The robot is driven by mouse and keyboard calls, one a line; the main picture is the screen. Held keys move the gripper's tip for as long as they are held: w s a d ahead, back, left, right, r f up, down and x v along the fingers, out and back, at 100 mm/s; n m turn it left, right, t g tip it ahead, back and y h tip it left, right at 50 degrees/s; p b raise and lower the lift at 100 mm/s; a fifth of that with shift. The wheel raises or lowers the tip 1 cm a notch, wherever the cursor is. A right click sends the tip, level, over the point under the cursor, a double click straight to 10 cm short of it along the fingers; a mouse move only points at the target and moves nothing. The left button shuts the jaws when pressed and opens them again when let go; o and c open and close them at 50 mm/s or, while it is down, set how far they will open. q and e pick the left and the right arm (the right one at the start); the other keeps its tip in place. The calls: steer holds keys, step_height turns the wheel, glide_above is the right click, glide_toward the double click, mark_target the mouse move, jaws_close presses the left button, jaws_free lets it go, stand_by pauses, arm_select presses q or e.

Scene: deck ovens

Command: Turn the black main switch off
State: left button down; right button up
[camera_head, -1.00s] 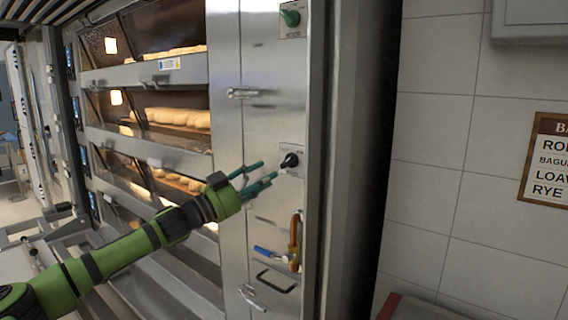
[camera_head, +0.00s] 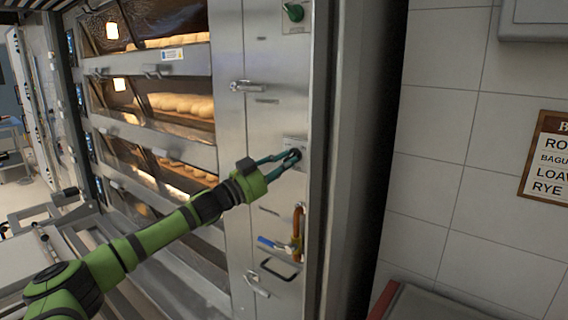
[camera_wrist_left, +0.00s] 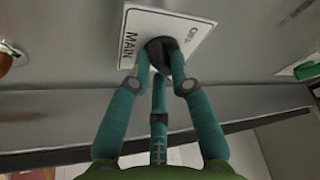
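The black main switch (camera_wrist_left: 158,50) sits on a white plate (camera_wrist_left: 188,24) marked "MAIN" on the steel oven side panel. In the head view the plate (camera_head: 292,142) shows, with the switch mostly hidden by the fingers. My left gripper (camera_head: 292,156) is at the switch. In the left wrist view its teal fingers (camera_wrist_left: 160,62) are around the black knob, one on each side and one below. They look close to or touching it; firm contact is hard to judge. My right gripper is not in view.
A green switch (camera_head: 293,12) is higher on the panel. A copper pipe with a blue-handled valve (camera_head: 270,243) is below the main switch, above a black handle (camera_head: 280,268). Oven decks with bread (camera_head: 182,104) are at left. A tiled wall (camera_head: 430,140) is at right.

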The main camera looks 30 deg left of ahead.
arm_select(q)
steer(key=shift+s+d+r+n+t+y+b, duration=0.2)
steer(key=shift+n+y+b, duration=0.3)
steer(key=shift+n+y, duration=2.65)
steer(key=shift+w+d+r+n+t+y+b, duration=0.25)
steer(key=shift+n+y+b, duration=0.45)
steer(key=shift+n, duration=4.6)
steer(key=shift+s+d+f+n+t+y+b, duration=0.15)
steer(key=shift+d+n+y+b, duration=0.2)
steer(key=shift+n+y, duration=2.85)
steer(key=shift+r+n+h, duration=0.1)
steer(key=shift+n+h, duration=0.95)
steer(key=shift+n, duration=0.1)
